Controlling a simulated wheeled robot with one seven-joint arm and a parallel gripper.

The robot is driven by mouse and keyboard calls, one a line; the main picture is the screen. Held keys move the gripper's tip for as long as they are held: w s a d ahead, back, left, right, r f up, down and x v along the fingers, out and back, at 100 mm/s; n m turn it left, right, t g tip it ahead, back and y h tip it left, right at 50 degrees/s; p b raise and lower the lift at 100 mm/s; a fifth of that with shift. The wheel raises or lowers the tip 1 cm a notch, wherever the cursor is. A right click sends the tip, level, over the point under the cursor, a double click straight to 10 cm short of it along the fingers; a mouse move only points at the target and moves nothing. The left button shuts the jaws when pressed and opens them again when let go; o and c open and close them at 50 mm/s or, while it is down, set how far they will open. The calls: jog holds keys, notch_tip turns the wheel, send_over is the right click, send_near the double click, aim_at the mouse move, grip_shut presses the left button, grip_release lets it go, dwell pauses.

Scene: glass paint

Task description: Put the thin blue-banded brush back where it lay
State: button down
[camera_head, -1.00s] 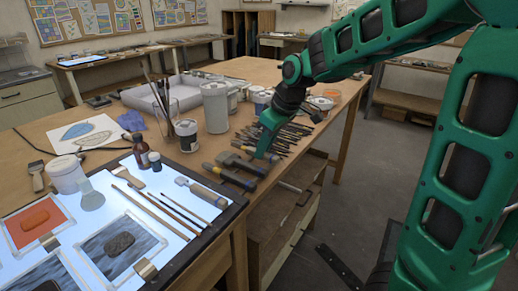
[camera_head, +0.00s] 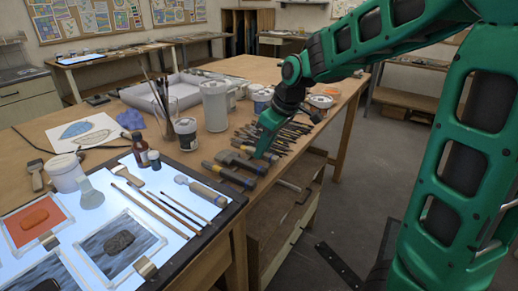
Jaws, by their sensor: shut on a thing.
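My gripper (camera_head: 261,152) points down at the right part of the wooden table, with its tips among the tools. It is shut on a thin thing, taken to be the blue-banded brush, which is too small and too covered to make out. Close by lies a row of thin dark brushes and tools (camera_head: 294,130), running behind and to the right of my gripper. No blue band can be told on any of them. Two thicker tools with blue and yellow parts (camera_head: 234,173) lie just in front and left of the fingertips.
A lit panel (camera_head: 170,238) with thin brushes (camera_head: 157,208) and glass pieces lies at front left. The table's right edge is near.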

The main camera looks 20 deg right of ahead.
jog(key=shift+f, duration=0.15)
jog(key=c, duration=1.6)
grip_release()
jog(key=v, duration=1)
jog(key=shift+d+r, duration=0.15)
jog(key=shift+r, duration=0.15)
jog(key=s+d+f+m+g, duration=0.1)
jog(key=s+d+f+m, duration=0.3)
jog(key=s, duration=0.5)
jog(key=s+d+f+m+g+h, duration=0.1)
jog(key=s+d+f+m, duration=0.3)
jog(key=s, duration=0.5)
jog(key=s+d+f+m+g+h, duration=0.1)
jog(key=s+d+f+m, duration=0.3)
jog(key=s, duration=0.6)
jog(key=shift+d+f+m+g, duration=0.25)
jog(key=shift+d+m+g, duration=0.05)
jog(key=shift+d+m, duration=0.55)
